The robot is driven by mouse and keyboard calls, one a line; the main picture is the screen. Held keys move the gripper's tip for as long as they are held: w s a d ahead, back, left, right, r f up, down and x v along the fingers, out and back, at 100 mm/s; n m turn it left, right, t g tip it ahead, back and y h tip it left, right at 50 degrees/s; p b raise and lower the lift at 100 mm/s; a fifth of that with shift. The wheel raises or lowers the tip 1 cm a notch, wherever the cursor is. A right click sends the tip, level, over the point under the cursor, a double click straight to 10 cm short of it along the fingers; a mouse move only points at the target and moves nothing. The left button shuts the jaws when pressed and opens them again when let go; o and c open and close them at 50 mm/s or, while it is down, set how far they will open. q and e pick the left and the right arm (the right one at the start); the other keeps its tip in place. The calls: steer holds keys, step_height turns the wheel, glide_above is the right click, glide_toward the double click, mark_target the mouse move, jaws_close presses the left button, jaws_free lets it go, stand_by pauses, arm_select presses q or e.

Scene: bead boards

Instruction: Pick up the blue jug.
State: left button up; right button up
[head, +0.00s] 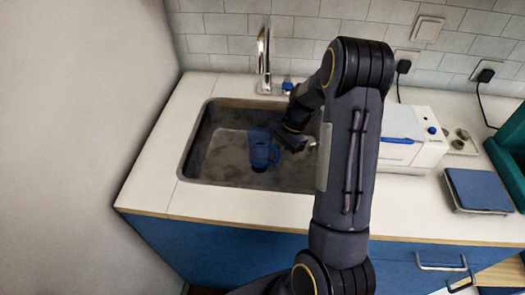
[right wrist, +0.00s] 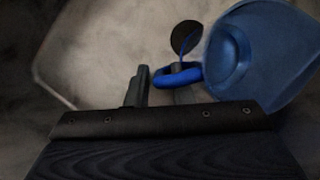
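The blue jug (head: 262,153) is translucent and stands in the sink (head: 190,150). In the right wrist view the jug (right wrist: 245,55) is at the upper right, with its solid blue handle (right wrist: 190,76) pointing left. My right gripper (head: 287,141) reaches down into the sink just right of the jug. In the right wrist view the right gripper (right wrist: 159,76) has its fingers apart, one left of the handle and one partly hidden behind it. I cannot tell whether they touch the handle. My left gripper is not in view.
A tap (head: 264,55) stands behind the sink. A white appliance (head: 410,140) and a blue-topped scale-like box (head: 478,190) are on the right counter (head: 420,220). The sink walls surround the jug. A dark round drain (right wrist: 186,37) shows beside it.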

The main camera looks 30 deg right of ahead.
steer(key=shift+c, duration=0.3)
jaws_close()
steer(key=shift+r, duration=0.1)
